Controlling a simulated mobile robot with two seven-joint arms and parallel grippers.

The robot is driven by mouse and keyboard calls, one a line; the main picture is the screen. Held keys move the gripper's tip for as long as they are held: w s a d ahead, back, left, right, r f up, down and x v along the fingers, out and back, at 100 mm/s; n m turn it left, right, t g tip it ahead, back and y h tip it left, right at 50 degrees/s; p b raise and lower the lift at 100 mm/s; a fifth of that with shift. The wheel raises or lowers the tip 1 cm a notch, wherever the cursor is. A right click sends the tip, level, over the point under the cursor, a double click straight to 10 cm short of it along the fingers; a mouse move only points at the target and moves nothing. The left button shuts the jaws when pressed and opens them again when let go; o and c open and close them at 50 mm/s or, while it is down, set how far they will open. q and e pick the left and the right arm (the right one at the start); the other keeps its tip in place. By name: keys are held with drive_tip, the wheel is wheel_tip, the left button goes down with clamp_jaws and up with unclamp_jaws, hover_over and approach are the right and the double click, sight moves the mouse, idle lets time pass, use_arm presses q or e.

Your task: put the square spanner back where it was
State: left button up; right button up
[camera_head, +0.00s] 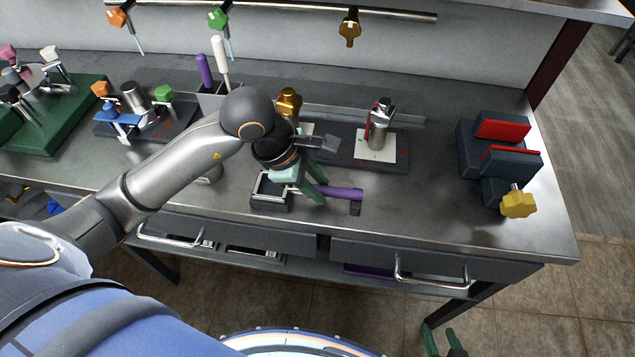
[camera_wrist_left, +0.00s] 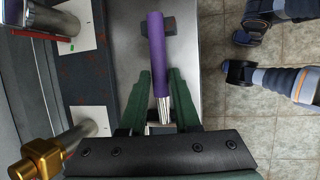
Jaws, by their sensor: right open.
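The square spanner, which I take to be the purple-handled tool (camera_head: 342,193), is at the bench front, above or on a dark rest block (camera_head: 355,208). In the left wrist view its purple handle (camera_wrist_left: 157,50) points away and a short metal shank shows at the near end. My left gripper (camera_head: 318,190) has its green fingers on both sides of the tool, close against it, and they also show in the left wrist view (camera_wrist_left: 160,84). The shank's far end is hidden by the gripper. My right gripper (camera_head: 445,340) is open and empty, low beyond the bench front.
A dark open tray (camera_head: 270,205) sits under my left gripper. A dark board (camera_head: 398,158) with a metal cylinder (camera_head: 380,133) lies behind it. A tool holder (camera_head: 215,100) stands further left. Dark blocks with red strips (camera_head: 500,160) stand right.

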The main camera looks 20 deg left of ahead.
use_arm(q)
drive_tip(key=o, duration=0.3)
drive_tip(key=shift+a+r, duration=0.15)
drive_tip(key=shift+r, duration=0.4)
drive_tip(key=p+v, duration=0.1)
drive_tip(key=v, duration=1)
drive_tip(key=shift+s+a+r, duration=0.1)
